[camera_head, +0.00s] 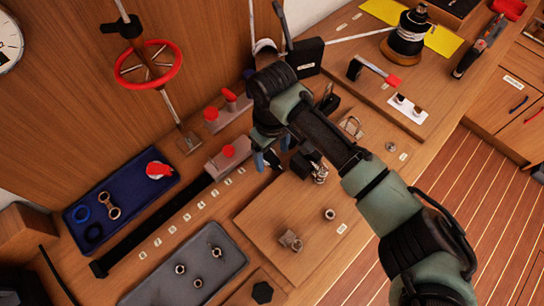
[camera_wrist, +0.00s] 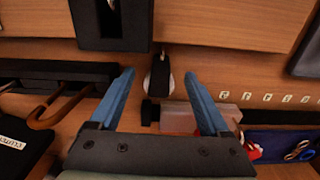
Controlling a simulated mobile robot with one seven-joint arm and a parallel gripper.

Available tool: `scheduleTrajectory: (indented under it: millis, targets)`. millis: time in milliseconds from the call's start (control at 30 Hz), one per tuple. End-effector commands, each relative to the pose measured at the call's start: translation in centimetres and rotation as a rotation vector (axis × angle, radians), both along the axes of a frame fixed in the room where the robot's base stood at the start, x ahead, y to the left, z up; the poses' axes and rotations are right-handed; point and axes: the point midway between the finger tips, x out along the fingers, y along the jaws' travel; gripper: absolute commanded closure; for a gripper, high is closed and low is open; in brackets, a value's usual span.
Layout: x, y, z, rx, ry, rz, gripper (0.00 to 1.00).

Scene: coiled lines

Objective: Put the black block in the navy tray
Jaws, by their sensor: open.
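In the wrist view a small black piece with a pale rounded edge, seemingly the black block (camera_wrist: 158,78), lies on the wooden bench between my fingertips. My gripper (camera_wrist: 158,85) is open, its two blue fingers on either side of that piece with gaps showing; I cannot tell their height above it. In the head view my gripper (camera_head: 272,160) points down beside the wooden board, and my arm hides the piece. The navy tray (camera_head: 133,200) is at the left, holding blue rings, a metal shackle and a red item. The tray (camera_wrist: 275,137) also shows at lower right in the wrist view.
A grey base with a red knob (camera_head: 228,155) stands just left of my gripper. A black rail (camera_head: 150,232) runs between the navy tray and a grey tray (camera_head: 190,270) holding metal nuts. A raised board (camera_head: 300,225) carries metal fittings. A black box (camera_head: 306,56) stands behind.

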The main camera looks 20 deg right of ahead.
Motion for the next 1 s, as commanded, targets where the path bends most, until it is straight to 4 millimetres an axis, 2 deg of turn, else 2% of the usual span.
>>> scheduleTrajectory:
  millis: [100,300,367,767,1000]
  targets:
    - [-0.01,-0.01,-0.76,0.0,0.0,0.0,0.2]
    - [0.0,0.0,-0.82,0.0,-0.001,0.001,0.2]
    - [0.0,0.0,-0.81,0.0,-0.001,0.001,0.29]
    - [0.01,0.01,-0.77,0.0,-0.001,0.001,1.0]
    - [0.02,0.0,-0.74,-0.001,-0.001,0.001,1.0]
